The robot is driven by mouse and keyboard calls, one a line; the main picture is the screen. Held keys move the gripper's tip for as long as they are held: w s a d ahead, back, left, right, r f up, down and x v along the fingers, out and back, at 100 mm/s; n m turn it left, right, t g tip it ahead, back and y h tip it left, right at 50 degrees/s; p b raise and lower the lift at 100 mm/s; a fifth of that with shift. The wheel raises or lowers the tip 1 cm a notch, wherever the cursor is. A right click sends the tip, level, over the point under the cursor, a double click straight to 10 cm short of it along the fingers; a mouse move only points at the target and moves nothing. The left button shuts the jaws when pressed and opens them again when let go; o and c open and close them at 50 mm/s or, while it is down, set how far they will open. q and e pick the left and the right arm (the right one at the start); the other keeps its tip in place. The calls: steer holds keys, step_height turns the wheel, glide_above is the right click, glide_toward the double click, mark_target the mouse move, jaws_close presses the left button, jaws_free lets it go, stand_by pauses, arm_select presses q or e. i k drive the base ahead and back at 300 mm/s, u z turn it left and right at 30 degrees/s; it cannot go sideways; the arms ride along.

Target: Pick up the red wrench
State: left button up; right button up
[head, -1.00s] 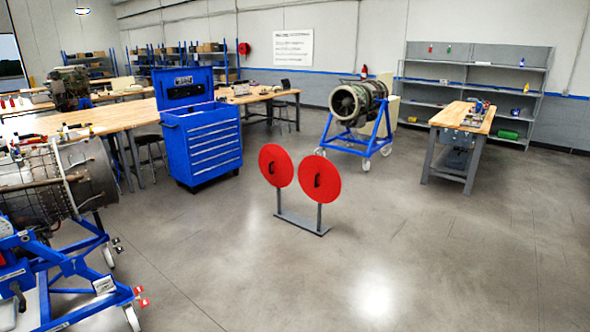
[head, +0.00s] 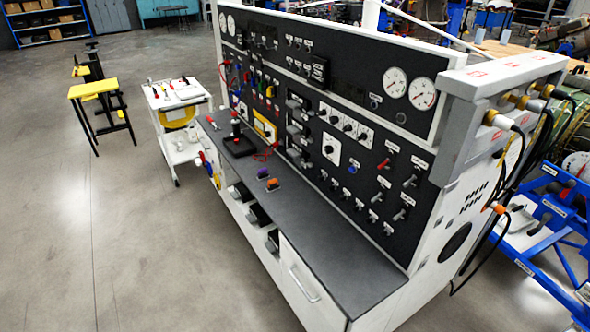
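I cannot make out a red wrench for sure in the head view. Small tools too small to identify lie on top of a white cart (head: 157,101). A small red-marked item (head: 213,123) lies at the far left end of the grey worktop of a test console (head: 318,252); I cannot tell what it is. Neither of my grippers is in view.
The large console with black panels (head: 340,130), gauges and switches fills the middle and right. A yellow-topped stand (head: 93,88) is at left. Blue framework (head: 545,235) and hoses are at right. The floor at left (head: 110,240) is clear.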

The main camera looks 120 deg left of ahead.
mark_target(208, 117)
steer(key=u, duration=1.6)
steer(key=i, duration=3.25)
steer(key=u, duration=3.6)
steer(key=i, duration=0.25)
steer(key=u, duration=2.15)
